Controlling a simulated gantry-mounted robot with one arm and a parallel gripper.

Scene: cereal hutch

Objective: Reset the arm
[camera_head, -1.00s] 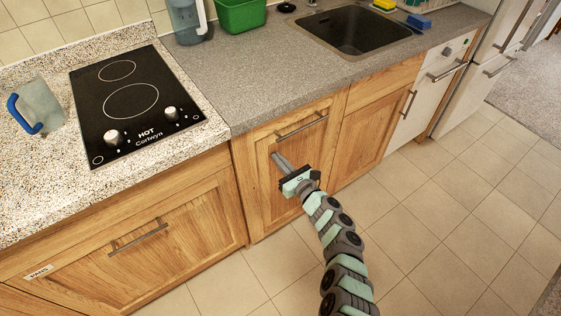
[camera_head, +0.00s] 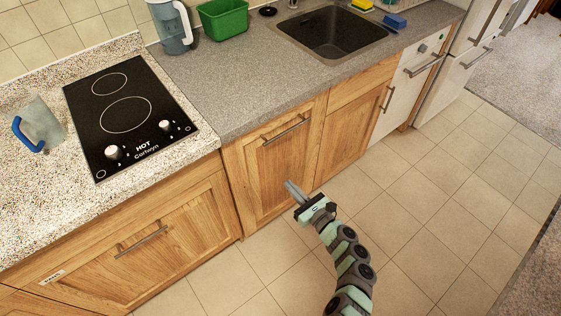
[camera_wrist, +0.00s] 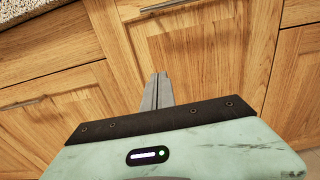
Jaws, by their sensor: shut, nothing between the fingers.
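My gripper (camera_head: 292,189) is in the middle of the head view, in front of the wooden cabinet door (camera_head: 268,165) under the grey counter. Its two grey fingers are together and hold nothing. In the wrist view the shut fingers (camera_wrist: 159,84) point toward the wooden cabinet fronts, which fill most of that view. My arm reaches up from the bottom edge of the head view, bent, over the tiled floor.
The counter edge (camera_head: 270,115) and bar handles (camera_head: 286,130) lie near the gripper. On the counters are a black cooktop (camera_head: 128,115), a jug with a blue handle (camera_head: 42,122), a green tub (camera_head: 223,18) and a sink (camera_head: 335,32). The tiled floor (camera_head: 430,210) at right is clear.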

